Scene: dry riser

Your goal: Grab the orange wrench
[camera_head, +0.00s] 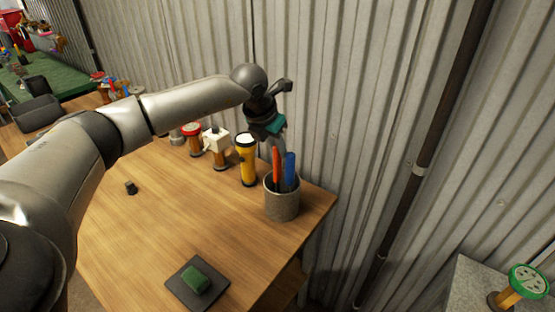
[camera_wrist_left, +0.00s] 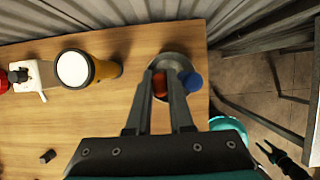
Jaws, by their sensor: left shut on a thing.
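The orange wrench (camera_head: 276,166) stands upright in a grey round cup (camera_head: 282,206) near the table's right edge. Only its upper part shows; the rest is hidden in the cup. My left gripper (camera_head: 276,146) comes down over the cup from above and is shut on the orange wrench. In the left wrist view the orange wrench (camera_wrist_left: 160,85) lies between the two fingertips (camera_wrist_left: 164,80). A blue handle (camera_head: 290,169) stands in the same cup, just right of the orange one. My right gripper is not in the head view; a dark forked shape at the wrist view's lower right may be it.
A yellow flashlight (camera_head: 246,160) stands close left of the cup, with a white-topped fitting (camera_head: 216,140) beyond. A green block (camera_head: 195,280) sits on a dark pad at the front. A corrugated wall (camera_head: 350,90) rises close behind. The table's middle is mostly clear.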

